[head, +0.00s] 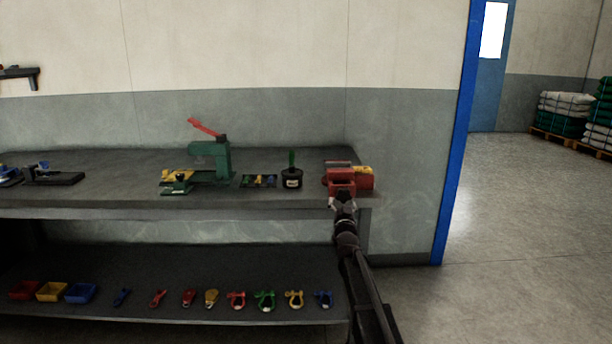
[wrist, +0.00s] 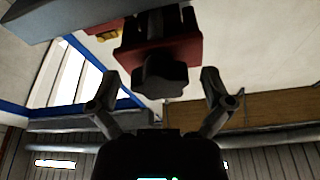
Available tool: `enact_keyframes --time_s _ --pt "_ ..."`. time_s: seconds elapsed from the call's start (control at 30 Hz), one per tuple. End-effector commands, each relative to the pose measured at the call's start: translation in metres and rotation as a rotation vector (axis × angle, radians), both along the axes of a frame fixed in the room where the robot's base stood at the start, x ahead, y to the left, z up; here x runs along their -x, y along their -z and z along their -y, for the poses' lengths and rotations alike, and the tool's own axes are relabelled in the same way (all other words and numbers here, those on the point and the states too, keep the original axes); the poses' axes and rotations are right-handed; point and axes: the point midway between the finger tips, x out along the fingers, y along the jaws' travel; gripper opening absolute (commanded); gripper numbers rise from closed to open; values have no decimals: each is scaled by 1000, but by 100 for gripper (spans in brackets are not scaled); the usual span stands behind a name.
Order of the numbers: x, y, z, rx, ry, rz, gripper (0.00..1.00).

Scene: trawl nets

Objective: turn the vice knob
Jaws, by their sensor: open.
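A red vice (head: 350,180) stands at the right end of the grey workbench in the head view. In the wrist view its red body (wrist: 190,48) is at the top middle, with a dark lobed knob (wrist: 160,77) on its near face. My gripper (wrist: 160,85) is open, with one finger on each side of the knob and a visible gap on both sides. In the head view my gripper (head: 341,202) is just in front of the vice and hides the knob.
On the bench (head: 110,200) stand a green press with a red lever (head: 210,155), a small parts tray (head: 259,181) and a dark pot (head: 292,178). Several coloured shackles (head: 265,300) and bins lie on the lower shelf. A blue door frame (head: 455,150) and open floor are to the right.

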Motion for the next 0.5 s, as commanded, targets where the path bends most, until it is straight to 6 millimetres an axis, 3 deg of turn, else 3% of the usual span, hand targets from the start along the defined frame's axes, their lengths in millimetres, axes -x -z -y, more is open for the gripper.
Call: enact_keyframes --time_s 0.27,0.5 --pt "39 49 -8 37 -67 -268 100" --pt "88 102 -12 72 -123 -553 100"
